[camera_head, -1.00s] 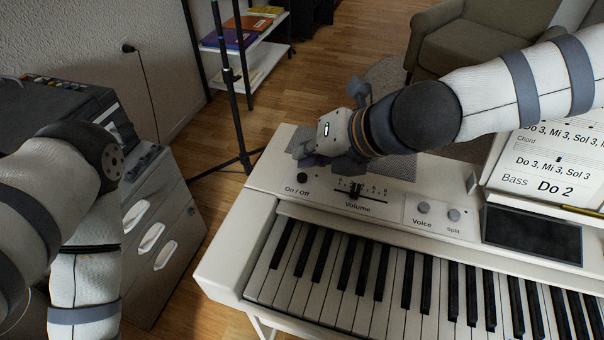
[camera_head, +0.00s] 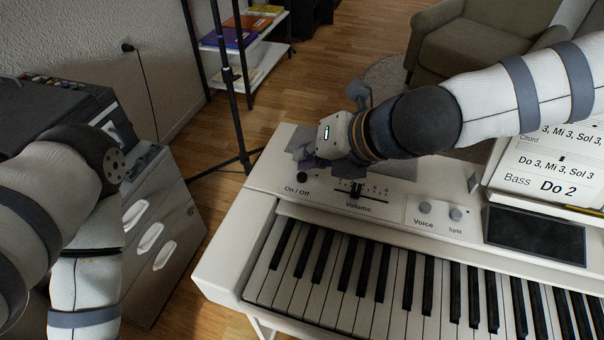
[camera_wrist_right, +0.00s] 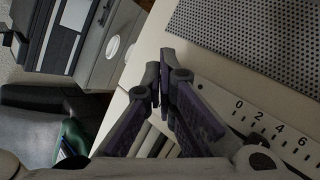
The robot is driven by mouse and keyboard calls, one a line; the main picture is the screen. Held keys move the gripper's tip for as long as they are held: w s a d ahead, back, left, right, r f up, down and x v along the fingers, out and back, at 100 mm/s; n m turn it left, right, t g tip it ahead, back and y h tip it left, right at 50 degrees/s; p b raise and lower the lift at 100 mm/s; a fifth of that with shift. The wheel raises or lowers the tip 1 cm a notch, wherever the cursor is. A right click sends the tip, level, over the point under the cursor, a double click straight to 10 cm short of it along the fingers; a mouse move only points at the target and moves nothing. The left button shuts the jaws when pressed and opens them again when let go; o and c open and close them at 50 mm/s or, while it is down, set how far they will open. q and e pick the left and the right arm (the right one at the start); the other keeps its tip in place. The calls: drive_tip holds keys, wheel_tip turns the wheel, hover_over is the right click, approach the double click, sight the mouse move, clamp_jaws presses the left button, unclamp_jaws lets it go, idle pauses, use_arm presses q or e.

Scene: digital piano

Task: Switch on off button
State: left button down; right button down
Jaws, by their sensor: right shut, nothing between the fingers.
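The On / Off button (camera_head: 302,178) is a small round black knob at the left end of the white digital piano's (camera_head: 232,236) panel, above its printed label. My right gripper (camera_head: 306,158) is just behind and above the button in the head view, its fingers shut and empty. In the right wrist view the closed fingertips (camera_wrist_right: 157,75) are over the pale panel, and the button cannot be seen there. Whether the gripper touches the panel is unclear. My left arm is at the left edge of the head view, and its gripper is out of view.
The volume slider (camera_head: 355,190) lies right of the button, with the Voice knob (camera_head: 425,207) and Split knob (camera_head: 456,213) farther right. A speaker grille (camera_head: 385,168) is behind the slider. A grey drawer cabinet (camera_head: 160,225) stands left of the piano, with a floor gap between.

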sight(306, 174)
idle(0.5)
use_arm(q)
drive_tip(key=shift+s+f, duration=0.1)
drive_tip(key=shift+f, duration=0.05)
use_arm(e)
drive_tip(key=shift+f, duration=0.5)
